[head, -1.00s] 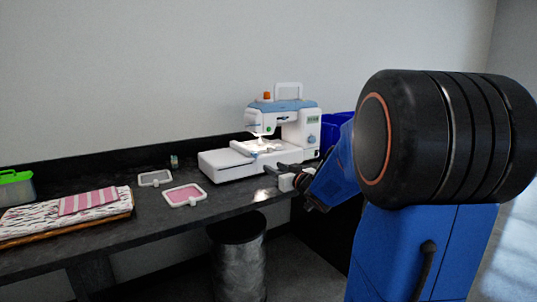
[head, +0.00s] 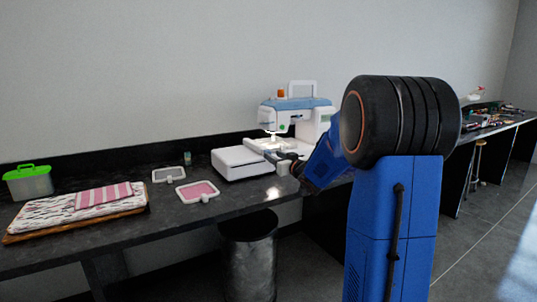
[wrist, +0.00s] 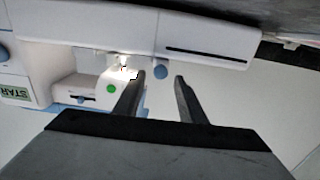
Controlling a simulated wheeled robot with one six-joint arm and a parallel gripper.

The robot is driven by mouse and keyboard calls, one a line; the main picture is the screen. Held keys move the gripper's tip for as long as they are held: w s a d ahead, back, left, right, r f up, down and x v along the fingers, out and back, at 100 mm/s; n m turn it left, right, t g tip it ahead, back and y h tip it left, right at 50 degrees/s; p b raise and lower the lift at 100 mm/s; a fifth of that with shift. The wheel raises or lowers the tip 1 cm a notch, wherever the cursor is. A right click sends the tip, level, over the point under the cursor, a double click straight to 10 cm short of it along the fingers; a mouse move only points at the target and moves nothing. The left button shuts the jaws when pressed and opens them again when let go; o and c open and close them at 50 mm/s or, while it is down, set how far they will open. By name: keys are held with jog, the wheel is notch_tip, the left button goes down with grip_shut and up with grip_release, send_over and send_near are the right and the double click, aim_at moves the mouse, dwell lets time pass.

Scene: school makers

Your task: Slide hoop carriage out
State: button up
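The white embroidery machine (head: 298,113) with a blue top stands on the dark bench. Its hoop carriage, a white bar with a dark slot, shows in the wrist view (wrist: 212,38), with a small blue knob (wrist: 161,72) at its end. My gripper (wrist: 160,76) is open, with its two dark fingertips apart on either side of the knob; I cannot tell whether either touches it. In the head view my gripper (head: 278,160) is at the machine's front right, and my arm hides part of the machine there.
A hoop with pink fabric (head: 197,191) and an empty hoop (head: 168,174) lie left of the machine. Farther left are folded fabrics on a board (head: 78,213) and a green-lidded box (head: 28,182). A dark cylindrical bin (head: 249,256) stands below the bench front.

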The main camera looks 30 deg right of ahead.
jog(key=shift+w+a, duration=0.15)
jog(key=shift+w, duration=2.5)
grip_shut()
